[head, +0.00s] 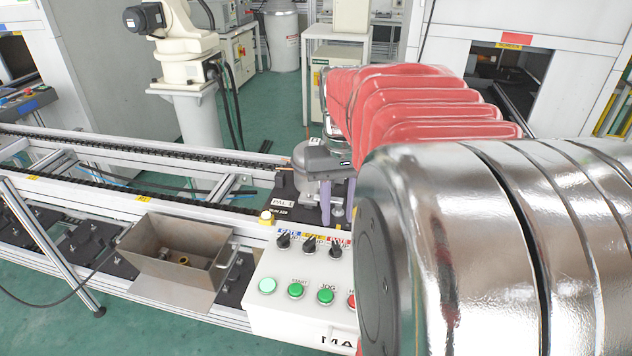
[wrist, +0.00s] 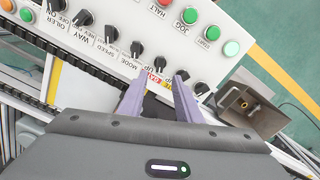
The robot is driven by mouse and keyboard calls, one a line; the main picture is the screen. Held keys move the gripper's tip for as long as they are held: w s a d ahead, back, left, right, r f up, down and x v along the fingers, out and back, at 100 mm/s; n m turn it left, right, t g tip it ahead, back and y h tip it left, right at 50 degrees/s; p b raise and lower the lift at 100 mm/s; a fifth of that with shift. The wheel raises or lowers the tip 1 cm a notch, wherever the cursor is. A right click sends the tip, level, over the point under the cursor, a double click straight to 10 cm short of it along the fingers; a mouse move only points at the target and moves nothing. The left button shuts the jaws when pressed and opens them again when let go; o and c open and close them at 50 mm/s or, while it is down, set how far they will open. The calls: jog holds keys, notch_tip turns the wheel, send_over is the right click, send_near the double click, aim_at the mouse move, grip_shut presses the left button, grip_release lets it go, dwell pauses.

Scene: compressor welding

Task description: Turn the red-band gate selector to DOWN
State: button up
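The red-band gate selector (head: 335,249) is a black knob, the rightmost visible of three on the white control box in the head view. Its red label is just behind it. In the wrist view the knob (wrist: 161,49) stands beyond my fingertips, with UP printed beside it; its exact pointer direction is too small to tell. My gripper (head: 338,220) has purple fingers pointing down behind the selector row. In the wrist view my gripper (wrist: 160,76) is open and empty, its fingertips either side of the red label, apart from the knob.
A yellow-band selector (wrist: 182,75) and a blue-band selector (head: 284,240) stand close beside it. The mode selector (wrist: 136,48) is on the other side. Green buttons (head: 325,296) line the box front. A metal bin (head: 175,250) stands left; a conveyor (head: 130,150) runs behind.

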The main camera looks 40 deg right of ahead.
jog(key=shift+r, duration=2.3)
jog(key=s+a+f+n+t, duration=0.2)
jog(key=a+n, duration=0.1)
jog(key=a, duration=0.8)
jog(key=s+a+f+n+t, duration=0.2)
jog(key=a+f+t, duration=0.1)
jog(key=a, duration=0.9)
jog(key=shift+f+n+t, duration=0.15)
jog(key=shift+n+t, duration=0.15)
jog(key=shift+n, duration=0.1)
